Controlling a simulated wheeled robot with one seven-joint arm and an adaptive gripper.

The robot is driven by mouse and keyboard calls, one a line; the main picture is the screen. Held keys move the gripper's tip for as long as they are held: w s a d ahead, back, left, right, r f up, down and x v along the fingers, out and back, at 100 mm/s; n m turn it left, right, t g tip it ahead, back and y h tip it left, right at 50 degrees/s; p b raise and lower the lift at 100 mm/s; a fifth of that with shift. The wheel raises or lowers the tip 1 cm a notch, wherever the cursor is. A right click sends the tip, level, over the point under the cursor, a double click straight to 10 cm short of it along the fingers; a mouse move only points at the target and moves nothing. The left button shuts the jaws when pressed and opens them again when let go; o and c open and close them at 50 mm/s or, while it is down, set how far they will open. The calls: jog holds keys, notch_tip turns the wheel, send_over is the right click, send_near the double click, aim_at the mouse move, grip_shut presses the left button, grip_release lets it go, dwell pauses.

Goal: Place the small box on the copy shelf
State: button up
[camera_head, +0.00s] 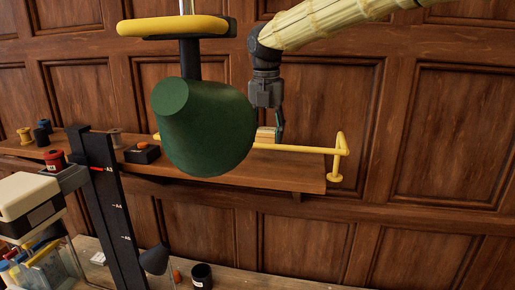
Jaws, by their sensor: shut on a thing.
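A small tan box (265,134) shows just right of the green lamp shade, behind the yellow rail of the wooden wall shelf (285,171). My gripper (276,124) comes down from above and is shut on the box. No label shows which shelf is the copy shelf.
The green lamp shade (205,125) hangs close in front of the shelf. A yellow rail (310,149) guards its right end. A dark upright scale (112,215) rises at left.

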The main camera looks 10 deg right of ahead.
aim_at(266, 165)
jog(key=shift+w+f, duration=0.2)
jog(key=shift+f, duration=0.3)
jog(key=shift+w+f, duration=0.15)
jog(key=shift+f, duration=0.35)
jog(key=shift+s+f+p, duration=0.4)
jog(key=shift+s+p, duration=0.05)
jog(key=shift+p, duration=0.1)
jog(key=f, duration=0.1)
jog(key=f+p, duration=0.1)
jog(key=f, duration=0.1)
jog(key=shift+w+f, duration=0.1)
jog(key=shift+w, duration=0.2)
jog(key=shift+s, duration=0.25)
jog(key=o, duration=1)
jog(key=shift+w+f, duration=0.1)
jog(key=shift+w, duration=0.05)
